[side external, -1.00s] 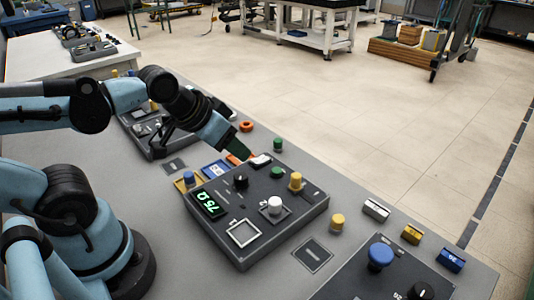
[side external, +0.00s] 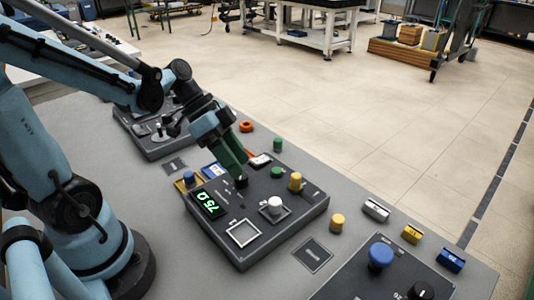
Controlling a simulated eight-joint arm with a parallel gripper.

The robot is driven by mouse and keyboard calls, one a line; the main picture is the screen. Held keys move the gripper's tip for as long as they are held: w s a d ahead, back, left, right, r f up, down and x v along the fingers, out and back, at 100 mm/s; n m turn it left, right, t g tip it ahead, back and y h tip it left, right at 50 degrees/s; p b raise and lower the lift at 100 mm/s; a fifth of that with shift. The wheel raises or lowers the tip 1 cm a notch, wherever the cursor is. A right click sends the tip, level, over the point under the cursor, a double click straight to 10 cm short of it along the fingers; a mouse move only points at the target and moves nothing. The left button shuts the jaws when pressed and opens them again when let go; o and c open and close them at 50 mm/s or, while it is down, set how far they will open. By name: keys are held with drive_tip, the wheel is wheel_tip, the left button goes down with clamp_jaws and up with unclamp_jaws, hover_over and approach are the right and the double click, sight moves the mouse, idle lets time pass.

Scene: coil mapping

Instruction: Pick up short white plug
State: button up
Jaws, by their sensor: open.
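A short white plug (side external: 275,204) stands upright in a square outlined spot on top of the dark device box (side external: 290,232). My gripper (side external: 238,172) has dark green fingers and is open, pointing down over the back-left part of the box. It is up and to the left of the white plug, apart from it. Its fingers are close to the black knob (side external: 241,182); I cannot tell whether they touch it.
The box also bears a lit display (side external: 208,204), a green plug (side external: 275,173) and a yellow plug (side external: 295,181). Another yellow plug (side external: 337,221) stands right of the box. A second box with a blue knob (side external: 381,254) is at the lower right.

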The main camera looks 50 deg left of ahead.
sight(276, 201)
drive_tip(key=m+h, duration=0.1)
drive_tip(key=a+m+h, duration=0.1)
drive_tip(key=m, duration=0.1)
drive_tip(key=shift+w+r+h, duration=0.1)
drive_tip(key=shift+r+h, duration=0.05)
drive_tip(key=shift+h, duration=0.15)
drive_tip(key=d+f+m, duration=0.1)
drive_tip(key=d, duration=0.2)
drive_tip(key=w+d+f+m+h, duration=0.1)
drive_tip(key=d+f, duration=0.1)
drive_tip(key=d, duration=0.1)
drive_tip(key=d+f+m+h, duration=0.1)
drive_tip(key=d+f+m, duration=0.1)
drive_tip(key=d, duration=0.1)
drive_tip(key=shift+w+f, duration=0.2)
drive_tip(key=shift+w, duration=0.05)
drive_tip(key=shift+c, duration=0.3)
clamp_jaws()
drive_tip(key=shift+r, duration=0.15)
